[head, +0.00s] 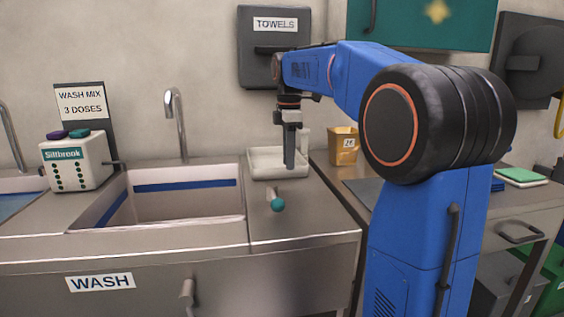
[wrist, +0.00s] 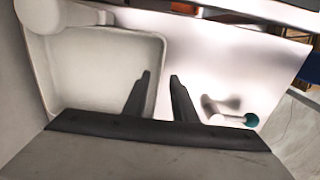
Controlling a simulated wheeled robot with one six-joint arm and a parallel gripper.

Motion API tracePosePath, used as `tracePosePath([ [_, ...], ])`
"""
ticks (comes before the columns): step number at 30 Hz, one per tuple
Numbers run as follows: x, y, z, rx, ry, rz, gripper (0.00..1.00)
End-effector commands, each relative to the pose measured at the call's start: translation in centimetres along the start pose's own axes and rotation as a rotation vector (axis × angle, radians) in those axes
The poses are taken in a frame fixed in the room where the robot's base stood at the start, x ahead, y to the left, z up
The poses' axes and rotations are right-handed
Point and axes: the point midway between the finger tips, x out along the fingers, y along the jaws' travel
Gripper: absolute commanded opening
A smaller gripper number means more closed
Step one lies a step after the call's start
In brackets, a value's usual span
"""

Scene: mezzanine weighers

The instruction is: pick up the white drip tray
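The white drip tray (head: 262,173) is shallow and stands on the steel counter just right of the wash basin. In the wrist view the tray (wrist: 90,42) fills the left side. My gripper (head: 290,166) points down over the tray's right part. In the wrist view its two dark fingers (wrist: 161,76) are apart, one on the tray side and one over the bare counter, with the tray's right rim between them. Nothing is seen clamped. Whether the fingers touch the rim I cannot tell.
A teal-knobbed lever (head: 278,204) stands on the counter in front of the tray; it also shows in the wrist view (wrist: 251,120). A white post (head: 304,143) rises behind the tray. A tan container (head: 343,147) stands to the right. The basin (head: 160,205) lies left.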

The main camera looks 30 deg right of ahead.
Motion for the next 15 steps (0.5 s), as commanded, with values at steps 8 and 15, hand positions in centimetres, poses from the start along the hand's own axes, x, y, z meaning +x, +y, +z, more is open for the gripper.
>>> tracePosePath([
  [8,1.9,0.0,0.0,0.000,0.000,0.000,0.25],
  [15,1.9,0.0,0.0,0.000,0.000,0.000,0.11],
])
